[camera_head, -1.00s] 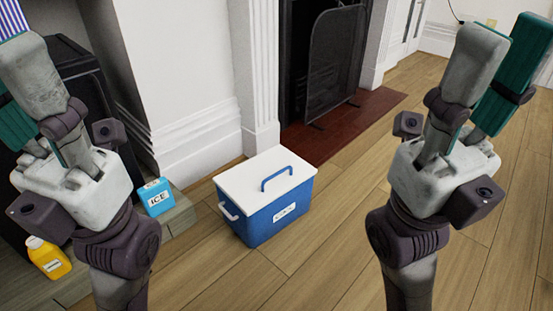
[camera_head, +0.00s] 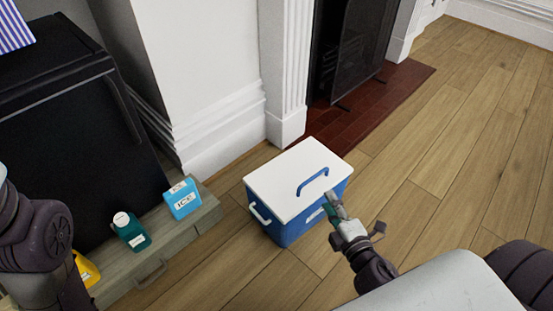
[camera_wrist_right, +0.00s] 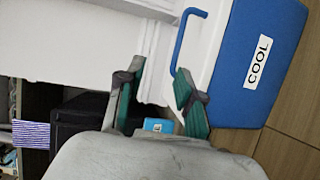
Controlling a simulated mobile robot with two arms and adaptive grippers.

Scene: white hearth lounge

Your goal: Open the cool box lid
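The blue cool box (camera_head: 290,232) stands on the wooden floor in the middle of the head view. Its white lid (camera_head: 285,178) is shut, with a blue handle (camera_head: 312,181) on top. In the right wrist view the box front (camera_wrist_right: 285,40) shows a COOL label, and the lid handle (camera_wrist_right: 180,45) is close to one finger. My right gripper (camera_head: 336,203) is beside the box's front right side, below the lid handle. Its fingers (camera_wrist_right: 158,78) are apart with nothing between them. My left arm shows at the left edge; its gripper is out of view.
A low grey ledge (camera_head: 205,219) at the left bears a blue ICE pack (camera_head: 183,199), a teal bottle (camera_head: 131,232) and a yellow container (camera_head: 86,269). A black cabinet (camera_head: 70,130) stands behind. A fireplace screen (camera_head: 357,50) is at the back. Floor to the right is clear.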

